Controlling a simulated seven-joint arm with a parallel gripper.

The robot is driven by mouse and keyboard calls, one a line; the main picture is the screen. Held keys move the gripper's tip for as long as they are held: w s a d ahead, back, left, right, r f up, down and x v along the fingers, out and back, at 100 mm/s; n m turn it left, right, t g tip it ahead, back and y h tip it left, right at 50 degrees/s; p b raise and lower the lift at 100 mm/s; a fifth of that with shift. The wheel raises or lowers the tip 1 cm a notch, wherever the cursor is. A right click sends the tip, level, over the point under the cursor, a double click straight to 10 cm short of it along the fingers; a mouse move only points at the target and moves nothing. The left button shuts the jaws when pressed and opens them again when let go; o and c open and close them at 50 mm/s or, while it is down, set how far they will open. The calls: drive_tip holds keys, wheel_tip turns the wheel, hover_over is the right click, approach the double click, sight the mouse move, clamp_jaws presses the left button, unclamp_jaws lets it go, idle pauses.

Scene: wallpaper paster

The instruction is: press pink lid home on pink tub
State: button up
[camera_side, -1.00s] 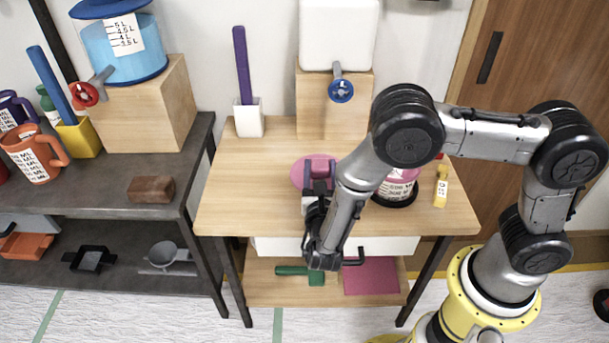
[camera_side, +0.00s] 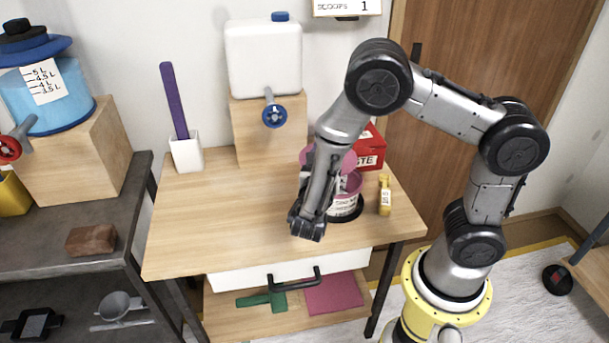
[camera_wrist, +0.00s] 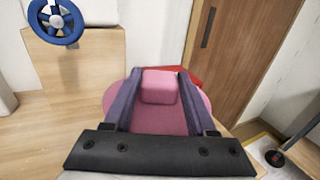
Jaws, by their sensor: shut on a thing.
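The pink lid (camera_side: 350,161) is off the table, held by its block-shaped handle in my gripper. In the wrist view the lid (camera_wrist: 204,104) shows with the handle between the two fingers of my gripper (camera_wrist: 158,85). In the side view my arm hides the fingers and the lid's middle. The pink tub (camera_side: 354,183), with a white label, stands upright on a dark round base (camera_side: 349,218) at the table's right. The lid appears above the tub and to its left; the gap between them cannot be judged. The lid hides the tub in the wrist view.
A yellow bottle (camera_side: 385,198) stands close right of the tub. A red paste box (camera_side: 371,148) is behind it. A white canister (camera_side: 264,58) with a blue-wheeled tap sits on a wooden block (camera_side: 262,140).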

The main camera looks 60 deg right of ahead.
drive_tip(key=d+g, duration=0.1)
drive_tip(key=d, duration=0.1)
drive_tip(key=s+d+m+g, duration=0.1)
drive_tip(key=shift+s+d+r+m+h, duration=0.1)
drive_tip(key=shift+d+r+m+h, duration=0.1)
drive_tip(key=shift+d+m+h, duration=0.15)
drive_tip(key=shift+f, duration=2.85)
drive_tip(key=shift+f, duration=1.15)
drive_tip(key=o, duration=1.4)
drive_tip(key=shift+o, duration=0.2)
drive_tip(key=shift+a, duration=0.1)
